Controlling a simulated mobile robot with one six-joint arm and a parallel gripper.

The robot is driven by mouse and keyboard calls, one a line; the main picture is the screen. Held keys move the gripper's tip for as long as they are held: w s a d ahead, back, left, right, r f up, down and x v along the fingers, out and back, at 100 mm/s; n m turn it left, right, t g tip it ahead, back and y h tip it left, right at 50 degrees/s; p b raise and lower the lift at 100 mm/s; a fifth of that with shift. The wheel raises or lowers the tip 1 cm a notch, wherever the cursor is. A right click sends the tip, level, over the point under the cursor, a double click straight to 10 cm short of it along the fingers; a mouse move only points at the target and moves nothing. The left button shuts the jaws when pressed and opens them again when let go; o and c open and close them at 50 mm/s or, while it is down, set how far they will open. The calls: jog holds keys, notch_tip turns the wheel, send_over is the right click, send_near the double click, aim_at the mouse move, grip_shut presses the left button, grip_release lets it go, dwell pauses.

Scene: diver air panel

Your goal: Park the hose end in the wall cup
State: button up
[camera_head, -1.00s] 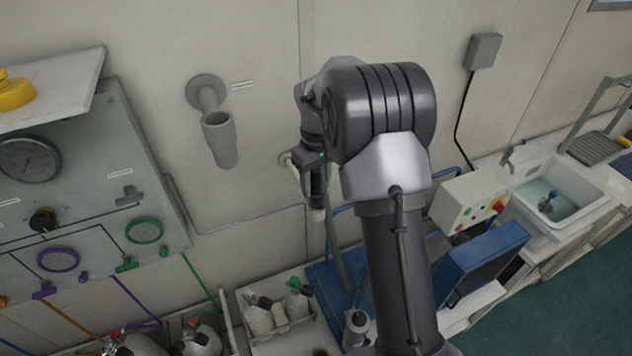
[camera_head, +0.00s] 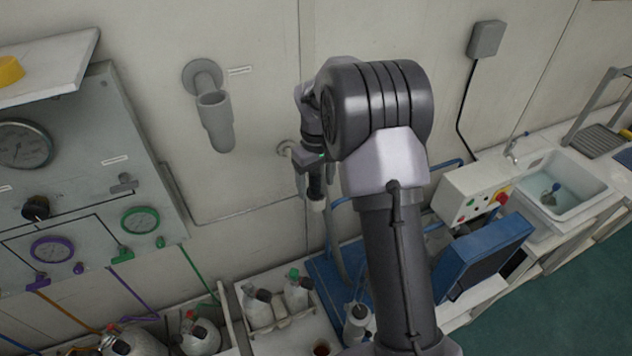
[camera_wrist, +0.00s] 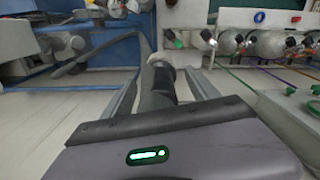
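The wall cup (camera_head: 215,122) is a grey, open-topped, tapering tube on a round wall flange, left of my arm in the head view. My gripper (camera_head: 316,186) is to the right of the cup and lower, apart from it. It is shut on the hose end (camera_wrist: 158,88), a dark cylinder between the two pale fingers in the wrist view. In the head view a pale tip (camera_head: 317,205) shows below the fingers. My arm hides part of the gripper.
The gauge panel (camera_head: 85,165) with a shelf above it stands left of the cup. Below are white bottles (camera_head: 258,308) in a tray. A blue box (camera_head: 485,255) and a sink (camera_head: 560,185) lie to the right. The wall between cup and gripper is mostly clear.

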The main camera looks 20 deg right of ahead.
notch_tip(320, 180, up, 18)
jog(key=p, duration=0.2)
jog(key=shift+f, duration=0.25)
dwell(0.5)
jog(key=s+a+f+m+t+b, duration=0.2)
jog(key=s+a+f+b, duration=0.3)
jog(key=s+f+b, duration=0.4)
jog(key=s+a+f+m+t+y+b, duration=0.1)
jog(key=s+a+f+b, duration=0.4)
jog(key=s+f+b, duration=0.5)
jog(key=s+a+f+m+t+y+b, duration=0.1)
jog(key=s+a+f+b, duration=0.4)
jog(key=s+f+b, duration=0.5)
jog(key=f+m+t+b, duration=0.1)
jog(key=m+b, duration=0.1)
jog(key=b, duration=0.2)
jog(key=shift+s+m+t, duration=0.25)
jog(key=shift+m+t, duration=0.15)
